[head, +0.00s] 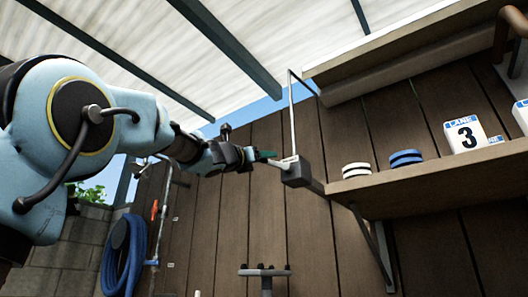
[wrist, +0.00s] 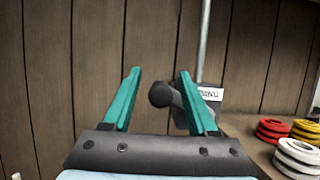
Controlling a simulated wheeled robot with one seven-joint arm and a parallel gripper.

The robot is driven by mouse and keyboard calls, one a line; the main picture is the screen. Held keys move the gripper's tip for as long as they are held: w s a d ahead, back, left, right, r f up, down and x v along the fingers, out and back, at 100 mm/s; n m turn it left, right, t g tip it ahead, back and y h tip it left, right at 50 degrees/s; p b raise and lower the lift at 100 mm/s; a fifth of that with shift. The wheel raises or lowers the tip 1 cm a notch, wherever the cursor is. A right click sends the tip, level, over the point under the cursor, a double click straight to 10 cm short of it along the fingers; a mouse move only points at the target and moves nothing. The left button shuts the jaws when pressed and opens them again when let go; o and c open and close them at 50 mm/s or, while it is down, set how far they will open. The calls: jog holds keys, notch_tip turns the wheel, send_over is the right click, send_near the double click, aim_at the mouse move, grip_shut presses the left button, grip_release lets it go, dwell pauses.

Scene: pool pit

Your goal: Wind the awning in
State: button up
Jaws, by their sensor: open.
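A dark grey crank box (head: 296,173) is fixed to the plank wall at the left end of a shelf. A pale rod (head: 292,105) rises from it towards the roof edge. In the wrist view the box (wrist: 210,110) carries a white label (wrist: 209,93), partly hidden, whose readable letters end in "ING". A dark round knob end (wrist: 161,94) points at the camera. My gripper (head: 267,157) is close to the box. Its teal fingers (wrist: 160,78) are open on either side of the knob; I cannot tell whether they touch it. Pale striped canopy (head: 290,40) spans overhead.
The shelf (head: 450,182) holds white discs (head: 356,170), blue discs (head: 406,158) and a lane 3 sign (head: 465,134). Red rings (wrist: 272,130) and white rings (wrist: 298,157) show at the wrist view's right. A blue hose (head: 124,255) hangs left. A dark stand (head: 265,272) is below.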

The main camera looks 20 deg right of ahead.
jog(key=shift+w+d+r, duration=0.2)
jog(key=shift+w+d, duration=0.05)
jog(key=shift+d, duration=0.25)
grip_shut()
dwell(1.2)
